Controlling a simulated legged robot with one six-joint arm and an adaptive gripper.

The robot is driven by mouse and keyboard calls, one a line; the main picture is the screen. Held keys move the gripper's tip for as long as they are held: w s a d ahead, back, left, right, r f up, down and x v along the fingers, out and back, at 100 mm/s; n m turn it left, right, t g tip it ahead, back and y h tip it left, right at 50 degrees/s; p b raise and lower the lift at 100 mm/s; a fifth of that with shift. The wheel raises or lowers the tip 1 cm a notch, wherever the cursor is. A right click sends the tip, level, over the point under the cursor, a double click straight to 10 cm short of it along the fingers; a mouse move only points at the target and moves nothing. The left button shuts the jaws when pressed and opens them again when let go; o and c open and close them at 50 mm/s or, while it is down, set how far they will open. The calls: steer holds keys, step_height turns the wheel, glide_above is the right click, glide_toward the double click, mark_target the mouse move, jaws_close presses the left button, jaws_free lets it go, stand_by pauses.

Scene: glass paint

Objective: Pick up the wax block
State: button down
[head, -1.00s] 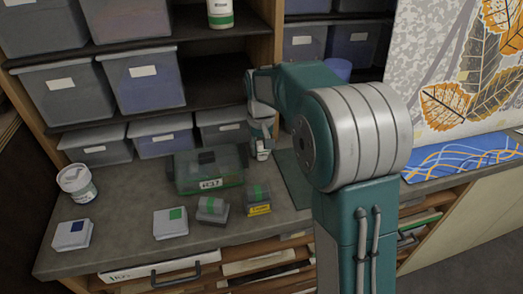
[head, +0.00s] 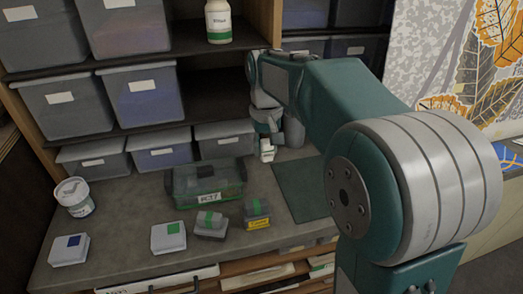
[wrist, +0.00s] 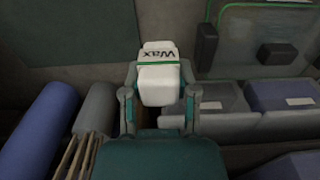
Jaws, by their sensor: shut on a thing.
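The wax block (wrist: 160,80) is white, with a "Wax" label and a green stripe, in the wrist view. My gripper (wrist: 159,98) is shut on it, one finger on each side. In the head view my gripper (head: 268,128) is small and points down, with the white block (head: 267,152) at its tips. It is to the right of and behind the green lidded box (head: 208,198). Whether the block is clear of the worktop cannot be told for certain.
A dark green mat (head: 302,190) lies right of the box. Small grey and white boxes (head: 168,237) line the front, and a white tub (head: 74,196) stands at left. Shelves with grey bins (head: 140,95) rise behind. A rolled blue item (wrist: 45,125) shows in the wrist view.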

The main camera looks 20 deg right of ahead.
steer(key=s+r, duration=0.3)
steer(key=s, duration=0.5)
steer(key=shift+s+r, duration=0.15)
steer(key=shift+r, duration=0.1)
steer(key=shift+f, duration=0.15)
stand_by(0.3)
